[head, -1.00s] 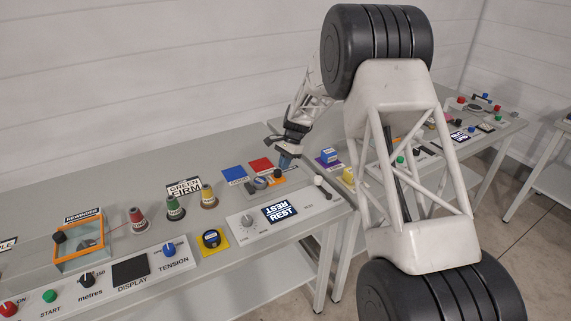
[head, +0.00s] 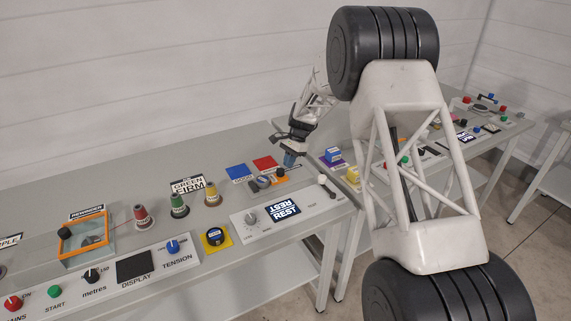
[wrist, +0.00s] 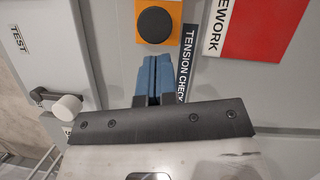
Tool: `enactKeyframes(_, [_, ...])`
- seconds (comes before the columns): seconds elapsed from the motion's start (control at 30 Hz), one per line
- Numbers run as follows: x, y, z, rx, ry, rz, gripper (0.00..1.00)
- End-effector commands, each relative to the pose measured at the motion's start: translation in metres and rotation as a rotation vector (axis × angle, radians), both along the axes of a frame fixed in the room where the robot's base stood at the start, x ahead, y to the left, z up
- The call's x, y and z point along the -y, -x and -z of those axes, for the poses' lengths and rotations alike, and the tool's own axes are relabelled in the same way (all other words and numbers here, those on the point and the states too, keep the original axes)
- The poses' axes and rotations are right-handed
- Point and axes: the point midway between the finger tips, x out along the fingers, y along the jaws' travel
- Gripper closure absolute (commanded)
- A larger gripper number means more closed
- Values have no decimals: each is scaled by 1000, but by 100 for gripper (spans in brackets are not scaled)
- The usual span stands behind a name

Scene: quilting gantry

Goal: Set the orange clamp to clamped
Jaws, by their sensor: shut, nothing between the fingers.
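The orange clamp appears as an orange plate with a round black knob; in the wrist view the knob (wrist: 155,24) is at the top, on the orange plate (wrist: 176,12). A strip reading TENSION CHECK (wrist: 189,48) lies to its right. In the head view the orange plate (head: 282,178) is small, and its lever position is hard to tell. My gripper (head: 290,162) is above the bench close to it. In the wrist view my blue fingers (wrist: 153,68) are shut and empty, just below the knob in the picture and apart from it.
A red REWORK square (wrist: 262,25) and a blue square (head: 238,172) lie beside the clamp. A white-tipped lever (wrist: 67,107) stands at the wrist view's left. A panel with a REST display (head: 285,211) is in front. Coloured cones (head: 179,206) stand to the left.

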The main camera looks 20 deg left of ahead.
Motion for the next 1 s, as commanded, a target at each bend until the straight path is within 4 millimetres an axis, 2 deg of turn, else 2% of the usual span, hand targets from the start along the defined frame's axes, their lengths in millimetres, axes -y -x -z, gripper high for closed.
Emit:
enactKeyframes(0.13, [11,-18,-4,3,-1,1,100])
enactKeyframes(0.4, [19,-31,-49,3,-2,0,100])
enactKeyframes(0.6, [25,-40,-76,2,-1,0,100])
enactKeyframes(0.8, [28,-45,-90,2,-1,0,100])
enactKeyframes(1.0, [29,-47,-94,1,-1,-1,100])
